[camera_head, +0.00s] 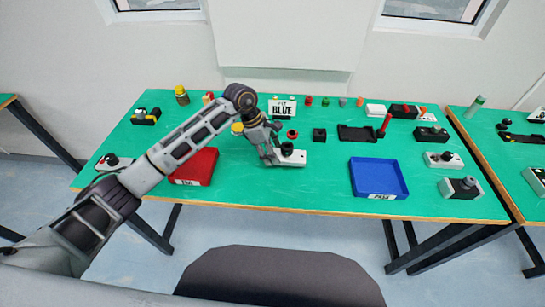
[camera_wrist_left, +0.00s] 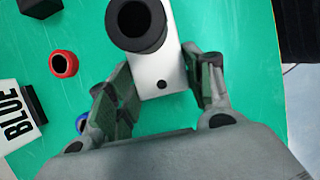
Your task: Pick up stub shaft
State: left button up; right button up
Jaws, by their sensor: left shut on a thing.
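My left gripper (camera_head: 270,155) reaches down over the middle of the green table. In the left wrist view its two fingers (camera_wrist_left: 165,88) stand on either side of a white block (camera_wrist_left: 162,68) with a hollow black cylinder (camera_wrist_left: 138,22) on top. The fingers are shut on this block's sides. The white block also shows in the head view (camera_head: 298,158), at table level, but I cannot tell if it is lifted. I cannot tell for certain which part is the stub shaft. My right gripper is not in view.
A red tray (camera_head: 206,165) lies left of the gripper, a blue tray (camera_head: 368,182) right. A BLUE sign (camera_head: 282,107), a red ring (camera_wrist_left: 64,65) and a black block (camera_head: 319,134) are near. Several small parts line the back. The table's front middle (camera_head: 300,190) is clear.

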pick_arm(q)
notch_tip(320, 180, up, 5)
jog(key=shift+w+f, duration=0.1)
jog(key=shift+r, duration=0.4)
jog(key=shift+r+b, duration=0.3)
jog(key=shift+r, duration=0.25)
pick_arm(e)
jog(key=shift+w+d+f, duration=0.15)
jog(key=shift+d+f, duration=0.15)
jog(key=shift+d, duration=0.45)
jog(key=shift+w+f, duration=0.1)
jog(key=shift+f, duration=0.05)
